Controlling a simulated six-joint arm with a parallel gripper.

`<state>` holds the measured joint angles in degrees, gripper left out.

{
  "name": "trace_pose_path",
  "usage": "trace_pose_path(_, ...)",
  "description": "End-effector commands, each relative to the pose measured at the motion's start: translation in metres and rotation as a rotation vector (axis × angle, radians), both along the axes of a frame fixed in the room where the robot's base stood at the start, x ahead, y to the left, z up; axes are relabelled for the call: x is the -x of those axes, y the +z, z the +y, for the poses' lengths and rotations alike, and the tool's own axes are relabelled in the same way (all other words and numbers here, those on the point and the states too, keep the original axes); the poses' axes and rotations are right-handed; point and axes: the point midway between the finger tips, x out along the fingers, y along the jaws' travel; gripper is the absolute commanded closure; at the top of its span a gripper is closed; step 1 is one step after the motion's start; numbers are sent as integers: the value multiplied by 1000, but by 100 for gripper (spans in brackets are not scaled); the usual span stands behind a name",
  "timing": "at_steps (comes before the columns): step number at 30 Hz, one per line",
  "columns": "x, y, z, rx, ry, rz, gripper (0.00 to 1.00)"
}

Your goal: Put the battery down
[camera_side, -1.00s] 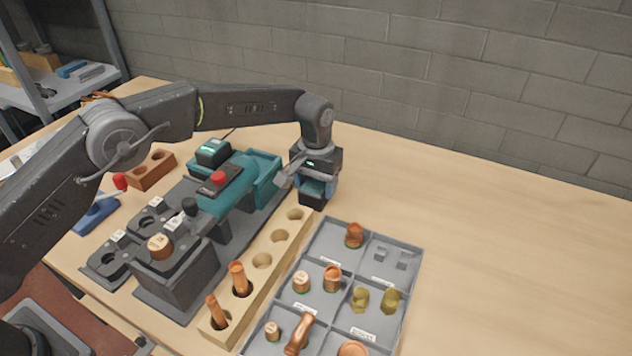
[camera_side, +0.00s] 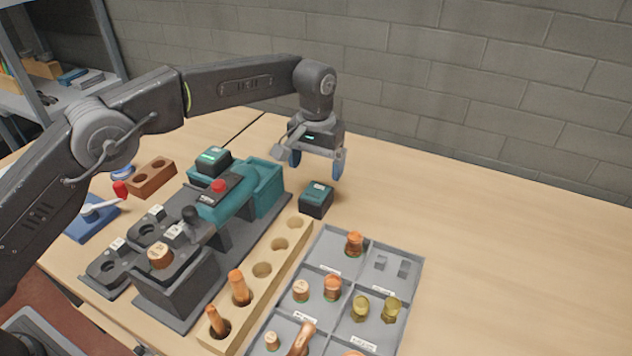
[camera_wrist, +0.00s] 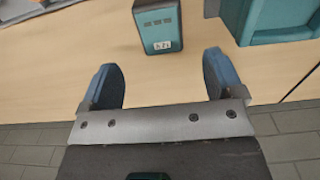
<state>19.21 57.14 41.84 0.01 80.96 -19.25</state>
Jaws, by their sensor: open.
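The battery (camera_side: 316,198) is a black and teal block standing on the wooden table, just right of the teal tool and beyond the far end of the wooden holder. My gripper (camera_side: 317,164) is open and empty above the battery, apart from it. In the wrist view the battery (camera_wrist: 158,27) lies ahead of my open fingers (camera_wrist: 162,80), roughly in line with the gap between them. A label shows on its near face.
The teal tool (camera_side: 231,203) sits on a dark fixture. A second battery-like block (camera_side: 213,160) stands at its far end. A wooden holder with holes (camera_side: 262,269) and a grey parts tray (camera_side: 335,245) lie in front. The table's right side is clear.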

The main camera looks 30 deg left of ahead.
Motion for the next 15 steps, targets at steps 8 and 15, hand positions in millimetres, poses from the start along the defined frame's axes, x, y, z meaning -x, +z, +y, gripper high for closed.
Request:
trace_pose_path(8, 0, 39, 0, 0, 0, -1, 13)
trace_pose_path(15, 0, 45, 0, -1, 0, 1, 13)
